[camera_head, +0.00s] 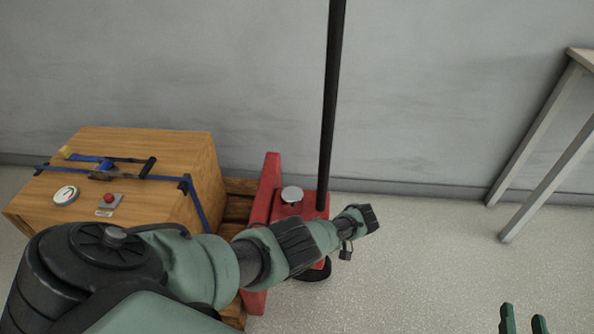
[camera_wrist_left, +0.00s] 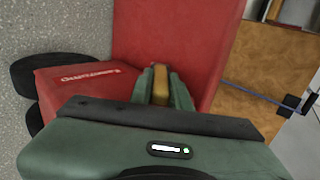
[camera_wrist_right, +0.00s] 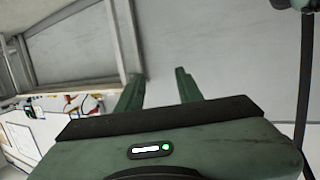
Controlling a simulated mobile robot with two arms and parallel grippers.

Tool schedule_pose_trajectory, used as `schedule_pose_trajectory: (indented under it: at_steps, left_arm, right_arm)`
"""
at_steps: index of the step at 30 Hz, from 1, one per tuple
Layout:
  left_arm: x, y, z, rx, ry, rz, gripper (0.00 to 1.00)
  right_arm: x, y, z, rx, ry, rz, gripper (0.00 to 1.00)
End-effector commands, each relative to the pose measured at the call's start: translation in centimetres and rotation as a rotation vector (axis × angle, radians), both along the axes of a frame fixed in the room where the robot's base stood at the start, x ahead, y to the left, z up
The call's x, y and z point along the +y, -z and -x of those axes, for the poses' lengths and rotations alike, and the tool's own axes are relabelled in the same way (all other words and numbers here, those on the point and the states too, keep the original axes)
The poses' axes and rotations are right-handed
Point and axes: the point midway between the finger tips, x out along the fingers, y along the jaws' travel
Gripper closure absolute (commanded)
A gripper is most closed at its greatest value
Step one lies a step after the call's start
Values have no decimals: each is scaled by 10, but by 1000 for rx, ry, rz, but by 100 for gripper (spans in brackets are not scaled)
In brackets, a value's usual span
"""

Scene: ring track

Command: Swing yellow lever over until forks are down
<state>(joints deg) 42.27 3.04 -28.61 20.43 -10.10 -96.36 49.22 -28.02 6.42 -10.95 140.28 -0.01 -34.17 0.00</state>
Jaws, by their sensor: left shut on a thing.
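The red pallet truck (camera_head: 262,240) stands beside the wooden crate, with its black handle (camera_head: 332,100) upright. In the left wrist view its red body (camera_wrist_left: 175,40) fills the middle. My left gripper (camera_wrist_left: 160,88) is shut on the yellow lever (camera_wrist_left: 161,78), of which only a short piece shows between the fingers. In the head view my left arm covers the lever and the left fingers. The forks cannot be seen. My right gripper (camera_head: 523,318) is open and empty at the lower right, over bare floor; its fingers also show apart in the right wrist view (camera_wrist_right: 160,85).
A wooden crate (camera_head: 190,150) with a blue strap (camera_head: 198,205) sits on a wooden pallet (camera_head: 238,203) at the left. A grey wall (camera_head: 200,70) runs behind. A table (camera_head: 545,135) stands at the right. The floor (camera_head: 420,260) between is clear.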

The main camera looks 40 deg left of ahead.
Motion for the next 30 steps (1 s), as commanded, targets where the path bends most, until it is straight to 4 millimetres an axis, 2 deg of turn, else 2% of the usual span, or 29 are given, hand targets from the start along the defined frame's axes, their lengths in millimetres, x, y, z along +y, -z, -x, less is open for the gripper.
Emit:
schedule_pose_trajectory:
  at_steps: [9, 10, 12, 23, 30]
  left_arm:
    - [0, 0, -1, -3, 1, 0, 100]
    - [0, 0, -1, -3, 1, 0, 74]
    - [0, 0, -1, -2, 1, 0, 60]
    - [-3, -3, -3, -3, 1, 0, 60]
    - [-27, -28, -19, -4, 2, 1, 60]
  right_arm:
    - [0, 0, 0, -1, 0, 0, 64]
    - [0, 0, 0, -1, 0, 0, 64]
    - [0, 0, 0, -1, 0, 0, 64]
    - [0, 0, 0, 4, 1, 1, 64]
    - [-3, 15, 6, 83, 5, 19, 64]
